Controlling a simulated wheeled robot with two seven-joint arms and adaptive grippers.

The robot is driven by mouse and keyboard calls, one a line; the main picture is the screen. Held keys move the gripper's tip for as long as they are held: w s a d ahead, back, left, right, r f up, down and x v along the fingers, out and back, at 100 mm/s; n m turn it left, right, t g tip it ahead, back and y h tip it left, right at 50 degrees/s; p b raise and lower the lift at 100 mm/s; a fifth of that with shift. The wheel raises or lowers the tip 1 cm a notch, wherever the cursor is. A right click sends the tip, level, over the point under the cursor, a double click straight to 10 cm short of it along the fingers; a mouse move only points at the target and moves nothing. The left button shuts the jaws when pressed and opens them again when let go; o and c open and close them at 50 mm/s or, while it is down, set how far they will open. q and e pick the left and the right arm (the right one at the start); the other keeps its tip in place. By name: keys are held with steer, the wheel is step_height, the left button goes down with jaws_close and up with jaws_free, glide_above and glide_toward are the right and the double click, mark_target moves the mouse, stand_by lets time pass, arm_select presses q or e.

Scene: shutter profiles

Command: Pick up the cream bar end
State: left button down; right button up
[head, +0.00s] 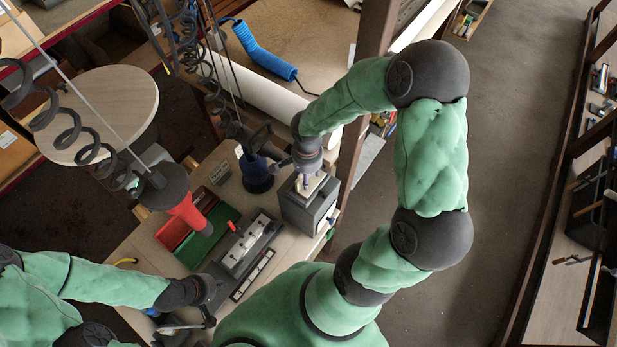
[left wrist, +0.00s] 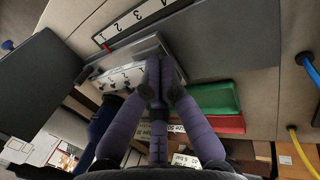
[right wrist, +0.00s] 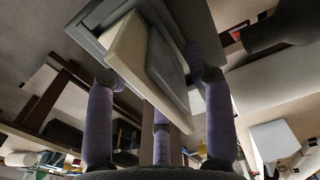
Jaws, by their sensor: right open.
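The cream bar end (right wrist: 128,48) shows in the right wrist view as a pale slab beside a grey plate, between my spread right fingers. In the head view a cream piece (head: 312,187) shows at the top of a grey box (head: 312,212). My right gripper (right wrist: 160,85) is open, its fingers on either side of the slab and plate; I cannot tell whether they touch. In the head view it is above the box and partly hides the cream piece. My left gripper (head: 182,326) is at the lower left; its fingertips meet in the left wrist view (left wrist: 157,68), with nothing visible between them.
A grey fixture with white blocks (head: 240,246) lies left of the box, with a numbered strip (left wrist: 135,20) beside it. Green (head: 200,240) and red (head: 174,231) trays are farther left. A dark blue round-based tool (head: 257,175) stands close to my right gripper. Coiled cables hang at upper left.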

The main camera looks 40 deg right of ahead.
jaws_close()
